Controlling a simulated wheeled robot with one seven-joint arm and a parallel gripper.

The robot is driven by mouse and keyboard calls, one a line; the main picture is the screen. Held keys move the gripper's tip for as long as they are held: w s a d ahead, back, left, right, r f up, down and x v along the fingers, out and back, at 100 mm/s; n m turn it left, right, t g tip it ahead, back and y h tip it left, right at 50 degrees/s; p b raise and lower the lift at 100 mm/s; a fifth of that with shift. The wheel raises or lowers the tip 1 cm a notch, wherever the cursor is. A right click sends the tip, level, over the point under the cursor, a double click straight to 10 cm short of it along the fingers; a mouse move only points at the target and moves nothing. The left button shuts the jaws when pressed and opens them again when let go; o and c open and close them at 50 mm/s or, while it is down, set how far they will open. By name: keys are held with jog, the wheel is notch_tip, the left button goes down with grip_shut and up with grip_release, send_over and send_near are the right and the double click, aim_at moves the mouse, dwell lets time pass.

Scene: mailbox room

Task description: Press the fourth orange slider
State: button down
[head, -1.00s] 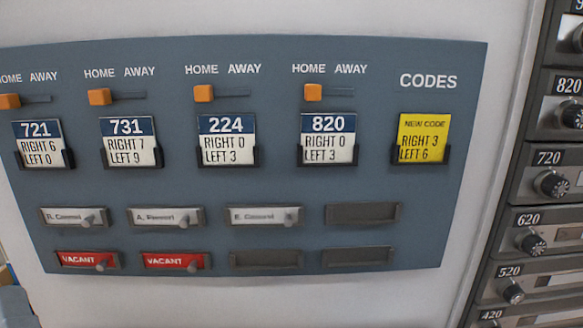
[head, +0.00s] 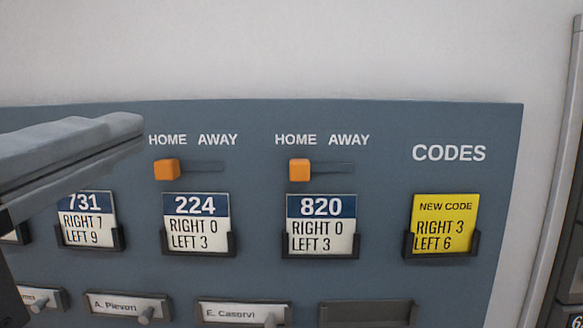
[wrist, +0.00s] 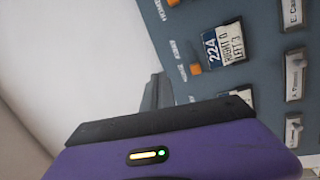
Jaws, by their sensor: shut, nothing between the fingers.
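The orange slider above the 820 card (head: 300,169) is the rightmost in the head view, at the HOME end of its dark slot. The orange slider above the 224 card (head: 166,169) is to its left, also at HOME. My gripper (head: 136,130) comes in from the left, shut and empty, left of the 224 slider and in front of the panel. It hides the slider above the 731 card. In the wrist view, my gripper's fingers (wrist: 158,92) appear near the 224 slider (wrist: 195,69); the 820 slider (wrist: 173,3) shows at the top edge. I cannot tell the gripper's distance from the panel.
The blue-grey panel (head: 380,115) is mounted on a pale wall (head: 300,50). Card holders with the 224 card (head: 196,215), 820 card (head: 321,215) and yellow code card (head: 444,222) jut out below the sliders. Name plates with knobs sit lower. The wall above is clear.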

jog(key=d+f, duration=0.1)
jog(key=d+f+g+h, duration=0.1)
jog(key=f, duration=0.1)
jog(key=f+g, duration=0.1)
jog(key=shift+w+d+f+n, duration=0.25)
jog(key=shift+d+f+n, duration=0.1)
jog(key=shift+d+n, duration=0.05)
jog(key=p, duration=0.2)
send_near(282, 168)
jog(key=w+a, duration=0.1)
jog(key=w, duration=0.2)
jog(key=w+a, duration=0.1)
jog(key=w, duration=0.1)
jog(key=shift+w+a+r, duration=0.2)
jog(key=shift+w+a, duration=0.1)
jog(key=d, duration=0.1)
jog(key=d+p, duration=0.1)
jog(key=shift+s+d, duration=0.25)
jog(key=shift+d, duration=0.05)
jog(key=shift+d+f, duration=0.1)
jog(key=shift+d, duration=0.5)
